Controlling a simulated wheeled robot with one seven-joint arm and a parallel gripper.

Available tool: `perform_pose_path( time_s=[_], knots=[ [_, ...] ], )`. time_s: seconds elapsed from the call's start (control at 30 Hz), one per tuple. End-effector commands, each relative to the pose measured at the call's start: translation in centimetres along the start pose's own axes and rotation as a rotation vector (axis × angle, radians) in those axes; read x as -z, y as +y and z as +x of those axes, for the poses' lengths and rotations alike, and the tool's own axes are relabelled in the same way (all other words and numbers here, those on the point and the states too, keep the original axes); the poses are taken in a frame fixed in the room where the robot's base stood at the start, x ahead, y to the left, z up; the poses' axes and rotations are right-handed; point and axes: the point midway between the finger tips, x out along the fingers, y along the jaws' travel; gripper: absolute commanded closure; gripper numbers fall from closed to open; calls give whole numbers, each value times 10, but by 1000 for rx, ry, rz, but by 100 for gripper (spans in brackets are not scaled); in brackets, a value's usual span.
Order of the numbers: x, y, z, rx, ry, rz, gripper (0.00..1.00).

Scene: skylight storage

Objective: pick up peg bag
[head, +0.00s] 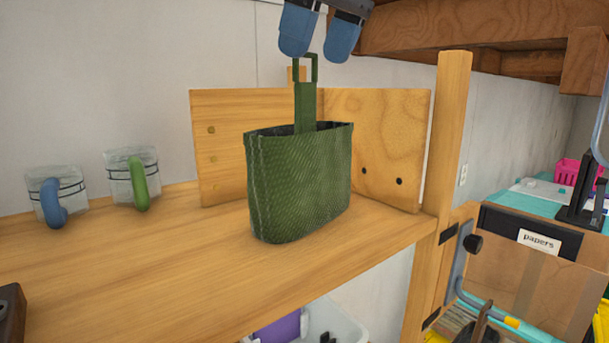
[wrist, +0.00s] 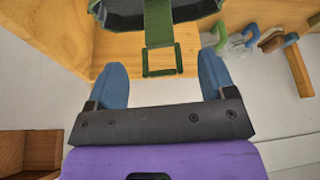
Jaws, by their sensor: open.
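The peg bag (head: 300,185) is a dark green woven bag standing upright on a wooden shelf (head: 160,265) in the head view. A flat green strap rises from its back and ends in a rectangular loop (head: 305,68). My gripper (head: 320,45) is open above the bag, its blue fingers close over the loop. In the wrist view the loop (wrist: 162,61) lies between and slightly beyond the blue fingertips (wrist: 162,70), with no finger closed on it. The bag's rim (wrist: 110,10) shows at the top of that view. Whether a finger touches the loop cannot be told.
Two clear cups, one with a blue handle (head: 55,200) and one with a green handle (head: 137,180), stand left of the bag. Wooden boards (head: 375,150) stand behind it, and a post (head: 445,150) rises at the right. Shelf space in front is clear.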

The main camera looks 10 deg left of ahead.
Motion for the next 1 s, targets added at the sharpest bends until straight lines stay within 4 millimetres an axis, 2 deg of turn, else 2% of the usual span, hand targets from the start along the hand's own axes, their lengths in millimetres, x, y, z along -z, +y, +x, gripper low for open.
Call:
perform_pose_path(
  time_s=[0.33, 0.67, 1.0],
  knots=[
    [1, -1, 44, 0, -2, 0, 23],
    [2, 0, 50, 0, 0, 0, 23],
    [2, 0, 50, 0, 0, 0, 100]
  ],
)
